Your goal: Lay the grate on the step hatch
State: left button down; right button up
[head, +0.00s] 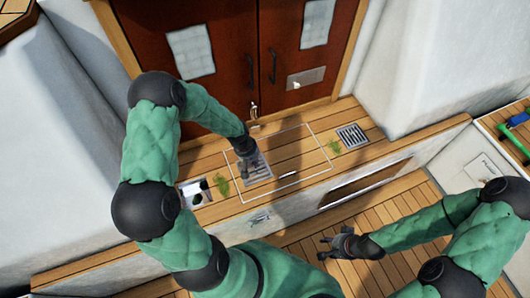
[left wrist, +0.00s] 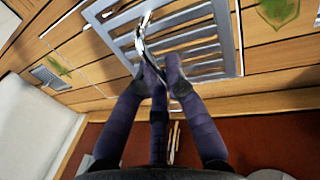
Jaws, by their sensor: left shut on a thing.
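The grate (head: 259,168) is a light grey slatted metal plate. In the head view it is at the left part of the step hatch (head: 298,150), a planked area of the wooden step marked by a thin white outline. My left gripper (head: 243,166) is shut on the grate from above. In the left wrist view the grate (left wrist: 185,45) lies beyond the fingers, with a curved shiny metal piece at the fingertips. I cannot tell whether the grate touches the hatch. My right gripper (head: 337,243) looks open and empty, above the lower wooden floor.
A second, smaller grate (head: 351,136) sits in the step at right. A small box with white and dark items (head: 195,193) is at left. Brown doors (head: 250,60) stand behind the step. Green marks (head: 335,146) flank the hatch. A bench with green and blue items (head: 515,125) is far right.

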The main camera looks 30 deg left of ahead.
pick_arm(q)
jog(key=w+a+f+b, duration=0.1)
jog(key=w+f, duration=0.2)
jog(key=w+a+f+b, duration=0.1)
jog(key=w+a+f, duration=0.1)
jog(key=w+f, duration=0.1)
jog(key=w+a+f+b, duration=0.1)
jog(key=w+f+b, duration=0.1)
jog(key=w, duration=0.3)
jog(key=shift+a+f, duration=0.2)
jog(key=shift+f, duration=0.2)
jog(key=shift+w+a+f, duration=0.1)
jog(key=shift+w+f, duration=0.15)
jog(key=shift+f, duration=0.05)
jog(key=shift+s+b+x, duration=0.2)
jog(key=shift+b+x, duration=0.8)
jog(key=shift+x, duration=0.35)
jog(key=shift+a+f, duration=0.1)
jog(key=shift+a, duration=0.1)
jog(key=shift+f, duration=0.15)
jog(key=c, duration=1.3)
grip_release()
